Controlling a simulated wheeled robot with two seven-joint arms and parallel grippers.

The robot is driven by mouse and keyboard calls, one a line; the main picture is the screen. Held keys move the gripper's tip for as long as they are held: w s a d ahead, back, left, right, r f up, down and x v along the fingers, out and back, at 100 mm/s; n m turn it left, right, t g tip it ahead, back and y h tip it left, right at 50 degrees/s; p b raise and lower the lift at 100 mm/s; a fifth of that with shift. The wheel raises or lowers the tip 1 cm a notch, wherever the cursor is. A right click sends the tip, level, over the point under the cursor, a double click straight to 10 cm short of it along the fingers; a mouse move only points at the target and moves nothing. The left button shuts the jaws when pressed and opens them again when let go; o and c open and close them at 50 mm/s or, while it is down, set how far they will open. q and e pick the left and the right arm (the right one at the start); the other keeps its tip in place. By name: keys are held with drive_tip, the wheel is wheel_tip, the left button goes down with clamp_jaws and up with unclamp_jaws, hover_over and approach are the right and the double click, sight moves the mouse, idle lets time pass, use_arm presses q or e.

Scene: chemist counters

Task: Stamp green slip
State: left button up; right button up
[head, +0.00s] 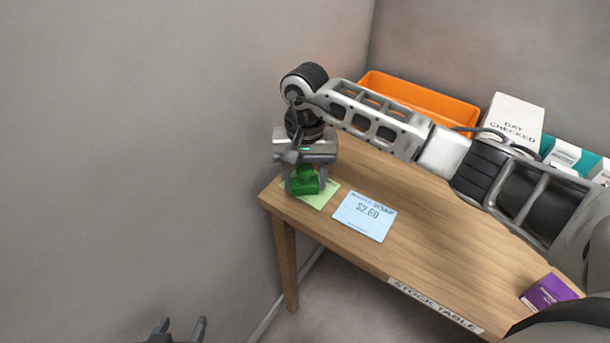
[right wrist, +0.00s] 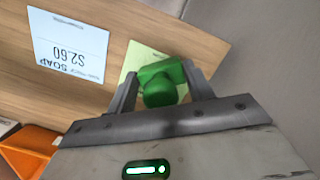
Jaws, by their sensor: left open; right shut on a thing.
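A green stamp (head: 304,182) is held between the fingers of my right gripper (head: 304,184), over the green slip. It also shows in the right wrist view (right wrist: 160,82), between both fingers. The pale green slip (head: 322,197) lies at the left end of the wooden table, partly hidden under the stamp and gripper. The stamp is on or just above the slip; I cannot tell if it touches. My left gripper (head: 178,328) is open and empty at the bottom edge of the head view, away from the table.
A blue price card (head: 364,216) lies beside the slip on the table (head: 430,240). An orange bin (head: 418,98), a white "DAY CHECKED" box (head: 515,120) and teal-and-white boxes (head: 562,153) stand at the back. A purple box (head: 548,292) sits front right. Walls are close behind and left.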

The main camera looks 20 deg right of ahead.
sight(305, 168)
drive_tip(key=shift+s+f, duration=0.1)
drive_tip(key=shift+f, duration=0.1)
idle(0.3)
drive_tip(key=shift+r+p, duration=1.1)
drive_tip(key=shift+r, duration=1.2)
drive_tip(key=shift+r+p, duration=0.45)
drive_tip(key=shift+r, duration=0.9)
